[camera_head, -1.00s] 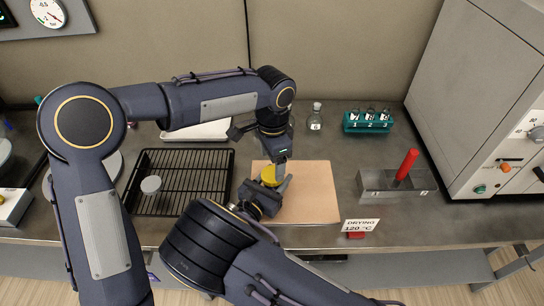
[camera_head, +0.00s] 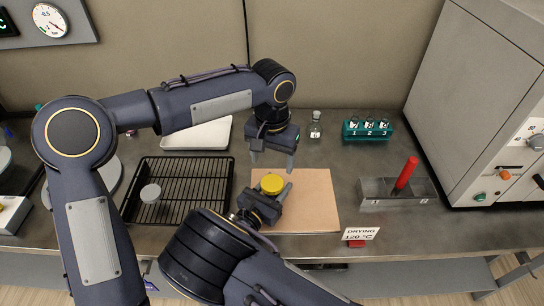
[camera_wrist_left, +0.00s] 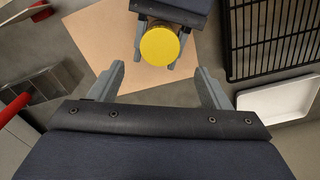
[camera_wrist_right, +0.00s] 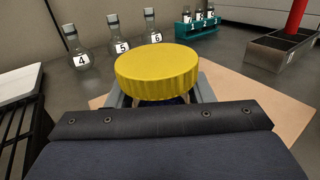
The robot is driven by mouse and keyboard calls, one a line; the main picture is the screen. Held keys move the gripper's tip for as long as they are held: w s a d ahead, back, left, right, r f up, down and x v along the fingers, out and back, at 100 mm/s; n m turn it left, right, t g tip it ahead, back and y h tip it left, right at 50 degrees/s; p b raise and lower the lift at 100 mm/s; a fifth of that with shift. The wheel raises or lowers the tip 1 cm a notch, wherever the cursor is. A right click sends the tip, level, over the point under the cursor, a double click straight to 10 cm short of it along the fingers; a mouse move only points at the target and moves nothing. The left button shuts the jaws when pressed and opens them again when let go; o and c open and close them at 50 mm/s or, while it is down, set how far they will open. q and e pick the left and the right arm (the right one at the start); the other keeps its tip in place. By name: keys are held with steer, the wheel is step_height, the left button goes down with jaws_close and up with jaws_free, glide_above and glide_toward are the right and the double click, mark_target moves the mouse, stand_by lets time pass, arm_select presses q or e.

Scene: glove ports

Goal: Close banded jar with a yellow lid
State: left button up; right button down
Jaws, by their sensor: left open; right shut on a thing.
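The jar shows mainly as its round yellow lid (camera_head: 271,183), seated on top, in the head view. The lid also shows in the left wrist view (camera_wrist_left: 160,46) and, close up with a ribbed rim, in the right wrist view (camera_wrist_right: 156,73). My right gripper (camera_head: 277,194) is shut on the jar body below the lid, over the tan board (camera_head: 310,205). The jar's body and band are mostly hidden by the lid and gripper. My left gripper (camera_head: 271,162) is open and empty, behind and above the lid, apart from it.
A black wire rack (camera_head: 200,188) with a small grey disc lies left of the board, and a white tray (camera_head: 197,135) behind it. A flask (camera_head: 316,125) and a teal vial rack (camera_head: 367,129) stand at the back. A metal holder with a red handle (camera_head: 406,172) is at right.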

mark_target(272, 182)
arm_select(q)
step_height(272, 182, down, 8)
steer(key=shift+r, duration=0.1)
stand_by(0.4)
steer(key=c, duration=1)
steer(key=m, duration=0.5)
steer(key=shift+m, duration=0.4)
steer(key=m, duration=0.4)
steer(key=shift+m, duration=0.3)
steer(key=o, duration=1.1)
